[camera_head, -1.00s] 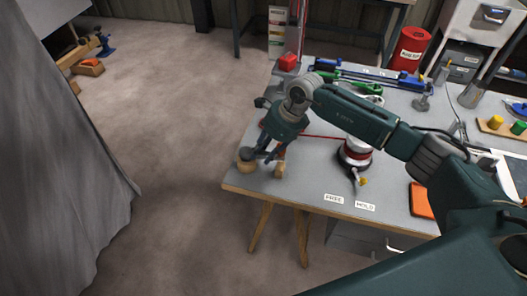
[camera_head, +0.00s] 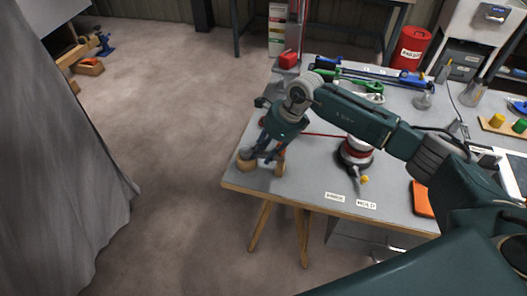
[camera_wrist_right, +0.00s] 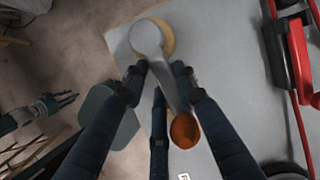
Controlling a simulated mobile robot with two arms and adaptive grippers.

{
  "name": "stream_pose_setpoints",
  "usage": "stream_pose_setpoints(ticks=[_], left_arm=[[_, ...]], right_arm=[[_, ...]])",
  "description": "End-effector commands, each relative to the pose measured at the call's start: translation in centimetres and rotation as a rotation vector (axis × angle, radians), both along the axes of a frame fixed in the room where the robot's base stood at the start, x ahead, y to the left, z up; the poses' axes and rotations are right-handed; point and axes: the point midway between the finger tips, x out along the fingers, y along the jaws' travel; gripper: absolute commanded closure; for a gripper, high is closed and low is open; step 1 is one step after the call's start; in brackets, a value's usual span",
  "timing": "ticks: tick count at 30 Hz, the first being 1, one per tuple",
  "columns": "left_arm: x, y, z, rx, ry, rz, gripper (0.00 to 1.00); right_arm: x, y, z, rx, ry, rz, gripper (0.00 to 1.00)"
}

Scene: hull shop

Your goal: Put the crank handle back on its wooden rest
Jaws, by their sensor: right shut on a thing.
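The crank handle is a grey metal arm with a round end (camera_wrist_right: 147,37) and a brown wooden knob (camera_wrist_right: 184,130). My right gripper (camera_wrist_right: 163,75) is shut on its arm, between the round end and the knob. In the head view my right gripper (camera_head: 264,152) is low over the bench's near left corner. The wooden rest (camera_head: 246,166) is a round block at that corner, and its edge shows in the wrist view (camera_wrist_right: 169,40). The round end overlaps the rest from above; whether they touch I cannot tell. My left gripper (camera_wrist_right: 60,103) appears small in the wrist view, its jaws unclear.
The grey bench (camera_head: 300,178) has a winch-like drum (camera_head: 355,152) with red bands right of my gripper. Labels lie at its front edge. A red line runs between drum and gripper area. Open floor lies left.

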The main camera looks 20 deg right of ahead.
Motion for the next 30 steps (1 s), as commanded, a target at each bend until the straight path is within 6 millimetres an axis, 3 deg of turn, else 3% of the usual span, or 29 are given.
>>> stream_pose_setpoints(ticks=[23,24,27,30], left_arm=[[-0.01,-0.03,-0.81,0.000,0.000,0.000,0.60],[-0.01,-0.04,-0.81,0.000,0.000,0.000,0.60],[0.00,-0.04,-0.82,0.000,0.000,0.000,0.60],[0.00,-0.04,-0.82,0.000,0.000,0.000,0.60]], right_arm=[[0.07,0.03,-0.44,0.001,-0.002,0.000,1.00],[0.07,0.03,-0.44,0.001,-0.002,0.000,0.68],[0.06,0.02,-0.44,0.001,-0.002,0.000,0.50],[0.05,0.02,-0.47,0.000,-0.001,0.000,0.50]])
